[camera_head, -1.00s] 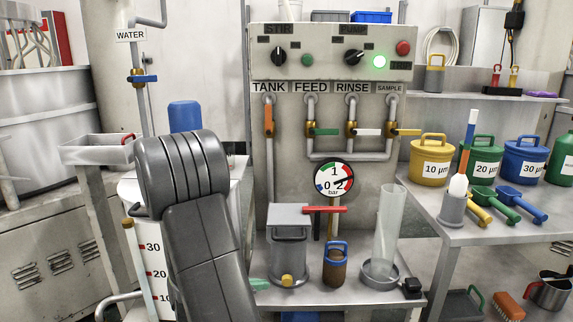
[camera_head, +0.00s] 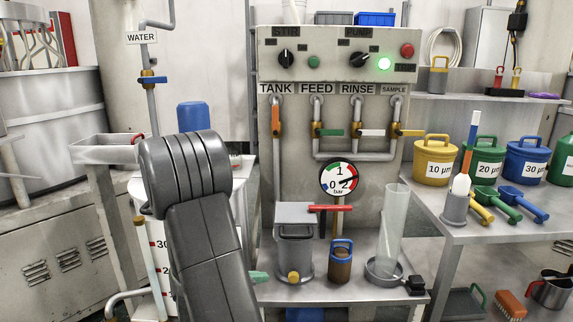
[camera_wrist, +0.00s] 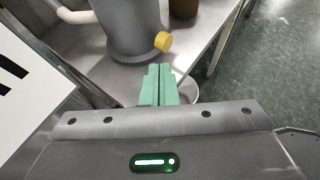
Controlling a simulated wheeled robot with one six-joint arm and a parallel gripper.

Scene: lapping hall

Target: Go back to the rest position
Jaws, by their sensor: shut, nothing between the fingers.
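My gripper (camera_wrist: 159,85) shows in the wrist view as two green fingers pressed together, with nothing between them. In the head view its green tip (camera_head: 259,277) shows at the left edge of the low bench, just right of my dark grey arm. In the wrist view the fingers point toward a grey pot (camera_wrist: 120,25) with a yellow knob (camera_wrist: 163,42) and look apart from it. The same pot (camera_head: 294,250) stands on the bench in the head view. Most of the gripper is hidden behind my arm in the head view.
A brown jar with a blue handle (camera_head: 340,265) and a clear cylinder (camera_head: 393,230) stand right of the pot. A white tank with a level scale (camera_head: 160,250) is close at left. Colored tubs, including a yellow one (camera_head: 433,170), stand on the right table.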

